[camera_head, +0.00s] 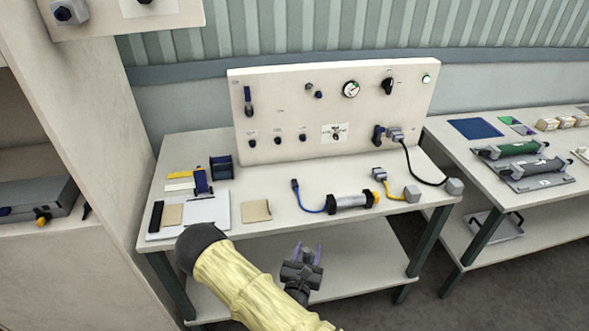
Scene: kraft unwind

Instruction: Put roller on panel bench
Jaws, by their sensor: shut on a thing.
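The panel bench (285,195) is a pale table with an upright control panel (300,110) along its back. My gripper (308,254) is low in front of the bench's front edge, over the lower shelf in the picture. Its two purplish fingers point up and away. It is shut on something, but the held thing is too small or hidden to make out. A green roller (513,148) and a grey roller (538,168) with dark ends lie on the side table at the right. A silver cylinder (350,202) with black ends lies on the panel bench.
Cards and pads (208,211) and a blue spool (221,168) occupy the bench's left. Blue, yellow and black cables lie at centre and right. A tall shelf unit (95,130) stands left.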

